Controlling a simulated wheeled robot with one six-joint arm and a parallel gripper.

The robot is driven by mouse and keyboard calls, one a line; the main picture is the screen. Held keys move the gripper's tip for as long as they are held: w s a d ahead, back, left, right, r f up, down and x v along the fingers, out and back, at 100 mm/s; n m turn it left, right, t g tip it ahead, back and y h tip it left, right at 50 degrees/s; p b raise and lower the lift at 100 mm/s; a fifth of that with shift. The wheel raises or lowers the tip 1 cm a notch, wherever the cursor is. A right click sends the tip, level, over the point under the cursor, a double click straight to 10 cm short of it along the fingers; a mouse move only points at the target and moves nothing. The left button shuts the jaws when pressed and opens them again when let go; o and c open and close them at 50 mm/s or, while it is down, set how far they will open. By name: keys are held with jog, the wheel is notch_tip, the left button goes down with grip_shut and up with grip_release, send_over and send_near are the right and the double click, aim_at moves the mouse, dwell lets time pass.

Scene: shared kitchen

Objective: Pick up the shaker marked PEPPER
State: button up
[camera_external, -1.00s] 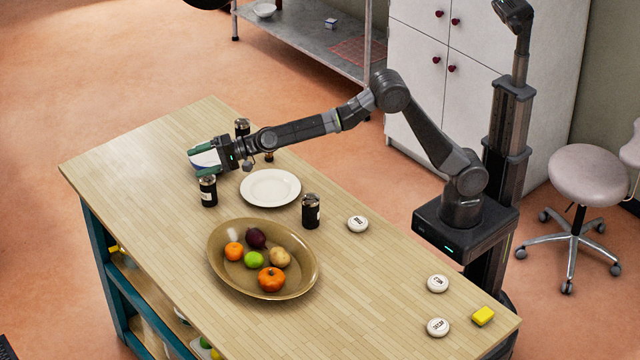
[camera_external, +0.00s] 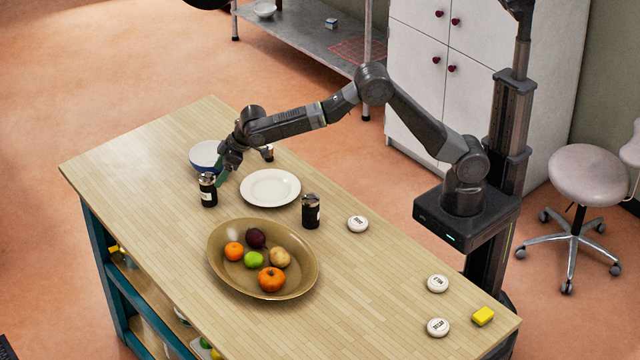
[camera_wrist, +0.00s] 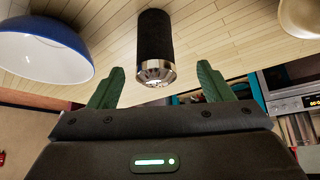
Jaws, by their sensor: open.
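A black shaker with a silver top (camera_external: 208,190) stands at the left of the table, with a pale label too small to read. In the wrist view this dark shaker (camera_wrist: 155,48) appears upside down, just beyond the gap between my fingers; no label shows on the side facing me. My gripper (camera_external: 220,179) is open and empty, low beside that shaker on its right; its green fingers (camera_wrist: 158,85) are spread. A second black shaker (camera_external: 311,211) stands right of the plate, its label unreadable. Another shaker (camera_external: 268,153) is partly hidden behind my arm.
A blue-and-white bowl (camera_external: 204,155) stands close behind the near shaker and shows in the wrist view (camera_wrist: 42,52). A white plate (camera_external: 270,188) lies right of my gripper. A brown fruit dish (camera_external: 222,268) is in front. The table's left end is clear.

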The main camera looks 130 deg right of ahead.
aim_at(216, 185)
jog(key=shift+x, duration=1.25)
jog(key=shift+d+p+x, duration=0.2)
jog(key=shift+p+x, duration=0.35)
jog(key=shift+x, duration=0.4)
jog(key=shift+d+p+x, duration=0.2)
jog(key=shift+p+x, duration=0.35)
jog(key=shift+x, duration=0.45)
jog(key=shift+w+d+f, duration=0.2)
jog(key=shift+w+f, duration=0.05)
jog(key=shift+f, duration=0.15)
